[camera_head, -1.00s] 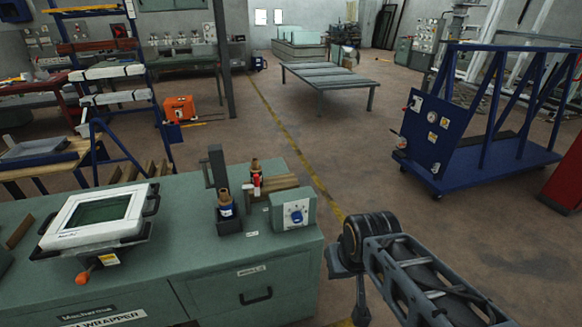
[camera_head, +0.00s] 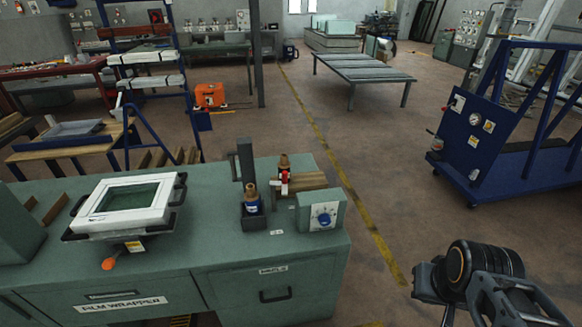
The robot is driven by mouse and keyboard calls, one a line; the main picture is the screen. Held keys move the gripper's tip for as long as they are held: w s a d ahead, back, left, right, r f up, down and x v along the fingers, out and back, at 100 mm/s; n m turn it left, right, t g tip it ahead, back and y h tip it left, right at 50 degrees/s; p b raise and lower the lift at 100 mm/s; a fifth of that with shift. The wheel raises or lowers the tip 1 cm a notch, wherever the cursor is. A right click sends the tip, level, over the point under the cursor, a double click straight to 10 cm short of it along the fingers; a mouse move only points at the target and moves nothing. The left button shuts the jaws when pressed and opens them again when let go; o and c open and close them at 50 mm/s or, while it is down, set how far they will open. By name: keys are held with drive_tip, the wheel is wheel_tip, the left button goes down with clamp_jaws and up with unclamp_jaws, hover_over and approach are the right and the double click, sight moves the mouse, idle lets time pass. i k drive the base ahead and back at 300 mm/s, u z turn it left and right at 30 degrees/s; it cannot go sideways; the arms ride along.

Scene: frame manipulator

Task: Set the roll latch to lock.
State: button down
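A white rectangular frame (camera_head: 128,204) sits on a dark holder on the green bench at the left. A short lever with an orange knob (camera_head: 109,263) sticks out below its front edge. I cannot tell whether this lever is the roll latch, and no lock marking is legible.
The green bench (camera_head: 228,255) also carries a box with a blue dial (camera_head: 322,216) and a dark upright post (camera_head: 246,165). A blue cart (camera_head: 478,140) stands at the right. Open floor with a yellow line (camera_head: 352,190) lies between bench and cart.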

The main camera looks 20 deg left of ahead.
sight(284, 183)
drive_tip(key=i, duration=0.7)
drive_tip(key=u, duration=1.35)
drive_tip(key=i, duration=0.5)
drive_tip(key=z, duration=0.05)
